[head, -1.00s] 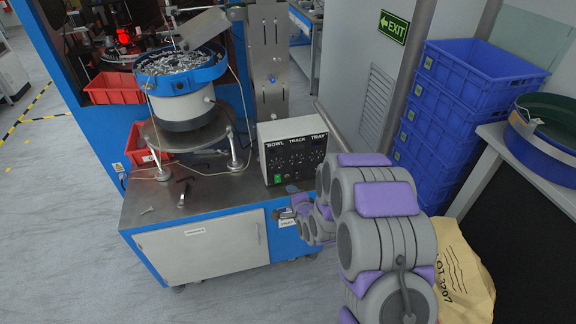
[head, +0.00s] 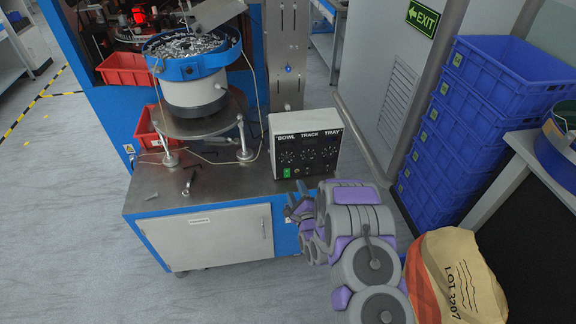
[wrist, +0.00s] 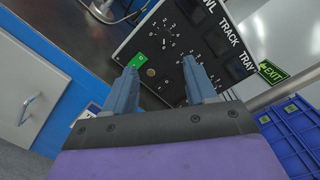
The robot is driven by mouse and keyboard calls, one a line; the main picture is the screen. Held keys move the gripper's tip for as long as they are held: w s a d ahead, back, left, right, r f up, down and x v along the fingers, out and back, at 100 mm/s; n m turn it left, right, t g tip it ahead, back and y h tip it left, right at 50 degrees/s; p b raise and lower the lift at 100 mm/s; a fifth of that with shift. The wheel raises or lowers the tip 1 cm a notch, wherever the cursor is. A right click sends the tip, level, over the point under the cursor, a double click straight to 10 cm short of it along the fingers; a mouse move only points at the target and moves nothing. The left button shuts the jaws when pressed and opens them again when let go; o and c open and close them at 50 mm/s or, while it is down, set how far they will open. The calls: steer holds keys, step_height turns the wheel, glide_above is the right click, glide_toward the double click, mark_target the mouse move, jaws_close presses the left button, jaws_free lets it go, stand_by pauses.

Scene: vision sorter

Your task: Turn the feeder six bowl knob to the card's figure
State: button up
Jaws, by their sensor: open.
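The control box (head: 305,142) stands on the metal bench top, its black face marked BOWL, TRACK and TRAY, with several small knobs. In the wrist view the black panel (wrist: 208,50) is tilted in the picture. The bowl knob (wrist: 168,43) shows there as a small dial with figures around it, above a green switch (wrist: 137,61). My gripper (wrist: 157,84) is open and empty, its two blue-grey fingers in front of and below the bowl dial, apart from it. In the head view my gripper (head: 292,205) is low, left of my arm. I cannot read the knob's setting. No card is recognisable.
The vibratory bowl (head: 190,65) full of small parts stands on the bench (head: 220,188), with loose tools nearby. Red bins (head: 125,69) sit behind it. Blue crates (head: 455,130) are stacked at the right, beside a sack (head: 455,280) marked LOT 3207.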

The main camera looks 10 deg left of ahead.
steer(key=b, duration=0.1)
glide_toward(288, 162)
steer(key=w, duration=0.1)
steer(key=x, duration=0.3)
steer(key=a+b+x, duration=0.1)
steer(key=x, duration=0.2)
steer(key=shift+s+r+b, duration=0.1)
steer(key=shift+b, duration=0.2)
steer(key=shift+w, duration=0.5)
steer(key=shift+w+d+r, duration=0.15)
steer(key=shift+w+d, duration=0.05)
steer(key=shift+d, duration=0.05)
steer(key=shift+a, duration=0.15)
steer(key=shift+c, duration=0.2)
steer(key=shift+a, duration=0.25)
steer(key=c, duration=0.3)
steer(key=shift+d, duration=0.25)
jaws_close()
steer(key=shift+s, duration=0.1)
